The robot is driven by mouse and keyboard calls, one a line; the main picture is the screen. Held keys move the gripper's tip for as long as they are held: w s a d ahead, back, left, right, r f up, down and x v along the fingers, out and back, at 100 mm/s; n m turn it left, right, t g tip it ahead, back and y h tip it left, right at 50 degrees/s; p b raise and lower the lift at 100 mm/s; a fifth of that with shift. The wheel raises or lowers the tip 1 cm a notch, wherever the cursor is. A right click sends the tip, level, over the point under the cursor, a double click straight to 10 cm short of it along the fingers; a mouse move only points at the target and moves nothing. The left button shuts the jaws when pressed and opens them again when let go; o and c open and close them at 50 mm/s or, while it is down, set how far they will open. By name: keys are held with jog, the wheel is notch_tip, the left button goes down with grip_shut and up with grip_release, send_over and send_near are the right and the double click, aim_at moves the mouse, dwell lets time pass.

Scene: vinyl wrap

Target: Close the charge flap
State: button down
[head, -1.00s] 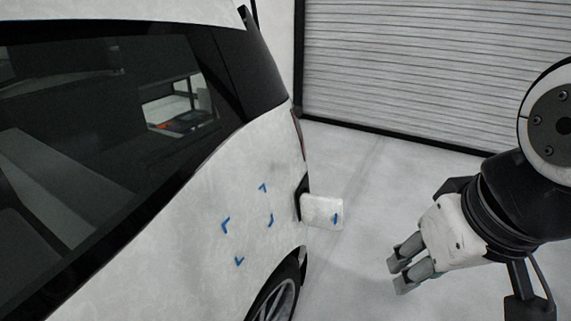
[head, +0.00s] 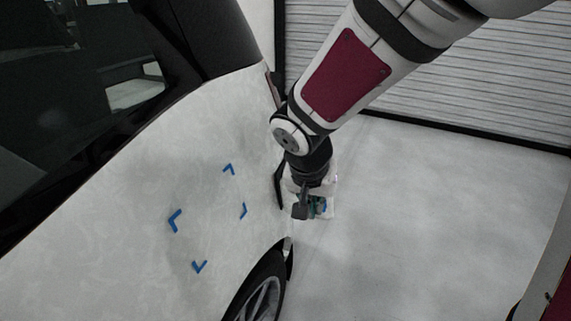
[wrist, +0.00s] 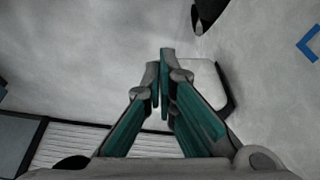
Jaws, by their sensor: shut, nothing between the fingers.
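The charge flap (head: 330,211) is a small white rounded panel standing out from the side of the white car (head: 150,240), above the rear wheel. My gripper (head: 317,207) is at the flap in the head view and covers most of it. In the wrist view my gripper's teal-padded fingers (wrist: 161,78) are together and empty. The flap (wrist: 204,76) shows there as a pale rounded panel with a dark edge, just beyond and right of the fingertips. Whether the fingers touch it I cannot tell.
Blue corner marks (head: 175,220) are on the car's side, left of the flap. The rear wheel (head: 262,298) is below. A grey roller shutter (head: 480,85) stands behind. The pale floor (head: 420,220) to the right is clear.

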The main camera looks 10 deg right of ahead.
aim_at(324, 212)
jog(key=w+d+f+b, duration=0.1)
jog(key=w+d+f, duration=0.3)
jog(key=f, duration=0.5)
jog(key=shift+w+f, duration=0.35)
jog(key=shift+w, duration=1.05)
jog(key=shift+d, duration=0.25)
jog(key=shift+w+d+n, duration=0.2)
jog(key=shift+n, duration=0.1)
